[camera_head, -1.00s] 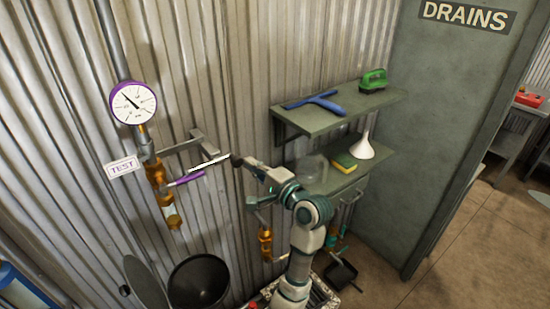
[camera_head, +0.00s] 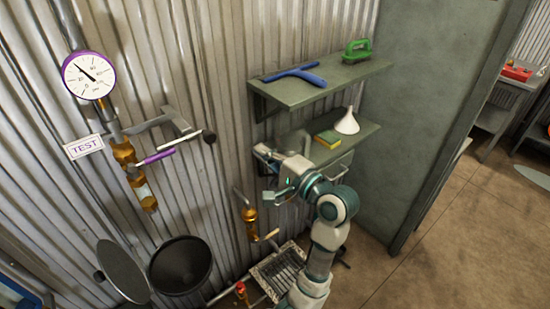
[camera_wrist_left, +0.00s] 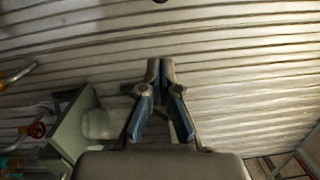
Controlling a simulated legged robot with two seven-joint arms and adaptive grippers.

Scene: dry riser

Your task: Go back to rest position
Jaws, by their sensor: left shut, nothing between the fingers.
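My left gripper (camera_head: 261,152) is in front of the corrugated wall, left of the lower shelf, with its arm coming up from below. In the left wrist view its two fingers (camera_wrist_left: 160,68) meet at the tips with nothing between them. The purple-handled valve (camera_head: 155,157) and the purple-rimmed gauge (camera_head: 89,75) are farther left. My right gripper is not in view.
A shelf (camera_head: 345,75) holds a blue squeegee (camera_head: 297,74) and a green brush (camera_head: 356,50). Below are a white funnel (camera_head: 347,122) and a sponge (camera_head: 327,139). A black bin (camera_head: 181,264) and a floor grate (camera_head: 281,270) are low down. Open floor (camera_head: 460,230) is at right.

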